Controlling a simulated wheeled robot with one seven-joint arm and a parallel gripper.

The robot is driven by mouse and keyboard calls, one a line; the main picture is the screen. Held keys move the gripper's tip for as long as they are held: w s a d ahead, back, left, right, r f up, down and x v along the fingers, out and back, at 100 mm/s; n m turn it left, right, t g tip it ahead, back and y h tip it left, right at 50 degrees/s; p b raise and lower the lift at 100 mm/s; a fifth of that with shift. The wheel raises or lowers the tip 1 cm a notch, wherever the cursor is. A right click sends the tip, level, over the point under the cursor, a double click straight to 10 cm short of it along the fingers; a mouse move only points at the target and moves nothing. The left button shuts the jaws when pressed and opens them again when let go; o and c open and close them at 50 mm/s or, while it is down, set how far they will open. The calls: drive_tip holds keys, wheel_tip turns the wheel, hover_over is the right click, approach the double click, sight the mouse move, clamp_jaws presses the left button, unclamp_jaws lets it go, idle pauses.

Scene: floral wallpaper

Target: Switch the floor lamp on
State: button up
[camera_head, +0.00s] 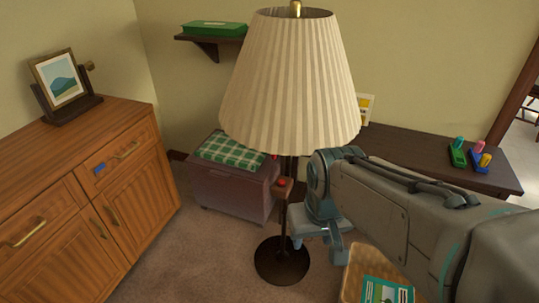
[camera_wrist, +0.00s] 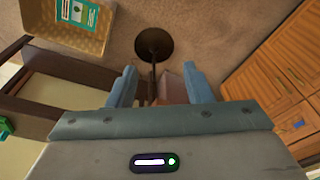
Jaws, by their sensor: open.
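The floor lamp has a cream pleated shade (camera_head: 290,80), a thin dark pole and a round dark base (camera_head: 281,262). The shade shows no clear glow. A small brown box with a red button (camera_head: 281,183) is on the pole below the shade. My gripper (camera_head: 318,245) is open, just right of the pole and lower than the box in the head view. In the wrist view the lamp base (camera_wrist: 154,43) lies beyond my open fingers (camera_wrist: 160,70), and the pole runs through the gap between them. I cannot tell whether they touch it. The button is not clearly visible there.
A mauve chest (camera_head: 225,190) with a green checked cushion stands behind the lamp. A wooden cabinet (camera_head: 80,190) is at left, a dark table (camera_head: 420,150) at right. A wicker basket (camera_head: 354,270) with a teal book is near my arm. Carpet is clear left of the base.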

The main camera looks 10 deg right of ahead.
clamp_jaws()
idle(1.5)
